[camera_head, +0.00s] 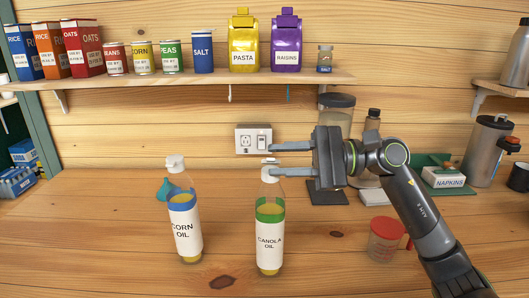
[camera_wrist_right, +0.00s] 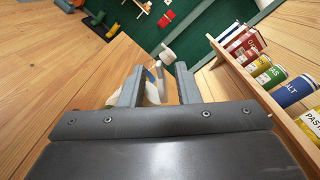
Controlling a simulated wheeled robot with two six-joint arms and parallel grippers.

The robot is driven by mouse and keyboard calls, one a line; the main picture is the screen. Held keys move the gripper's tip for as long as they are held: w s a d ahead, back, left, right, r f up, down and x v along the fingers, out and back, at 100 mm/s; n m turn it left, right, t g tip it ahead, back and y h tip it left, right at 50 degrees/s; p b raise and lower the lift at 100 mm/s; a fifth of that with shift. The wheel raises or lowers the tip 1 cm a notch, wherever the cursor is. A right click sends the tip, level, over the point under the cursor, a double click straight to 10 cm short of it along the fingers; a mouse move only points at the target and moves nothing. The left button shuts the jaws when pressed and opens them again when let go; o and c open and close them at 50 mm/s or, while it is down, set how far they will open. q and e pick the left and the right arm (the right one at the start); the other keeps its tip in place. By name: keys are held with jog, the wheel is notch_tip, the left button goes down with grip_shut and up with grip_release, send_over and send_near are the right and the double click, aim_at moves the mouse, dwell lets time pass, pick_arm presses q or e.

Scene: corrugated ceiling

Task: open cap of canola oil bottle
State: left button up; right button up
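The canola oil bottle (camera_head: 270,235) stands upright on the counter, with a green band and a white label. Its white cap (camera_head: 270,161) is at the top, between the fingertips of my right gripper (camera_head: 271,160), which reaches in from the right. The fingers are apart, one above the other, and I cannot tell whether they touch the cap. In the right wrist view the gripper (camera_wrist_right: 160,85) is open, with white parts between and beyond its fingers that I cannot clearly identify. My left gripper is not in view.
A corn oil bottle (camera_head: 185,225) stands upright just left of the canola bottle. A shelf (camera_head: 180,81) of boxes, cans and bags runs above. The front left of the counter is clear.

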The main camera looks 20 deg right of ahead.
aim_at(277, 160)
jog(key=shift+p+x, duration=0.45)
jog(key=shift+x, duration=1.4)
jog(key=shift+c, duration=0.4)
grip_shut()
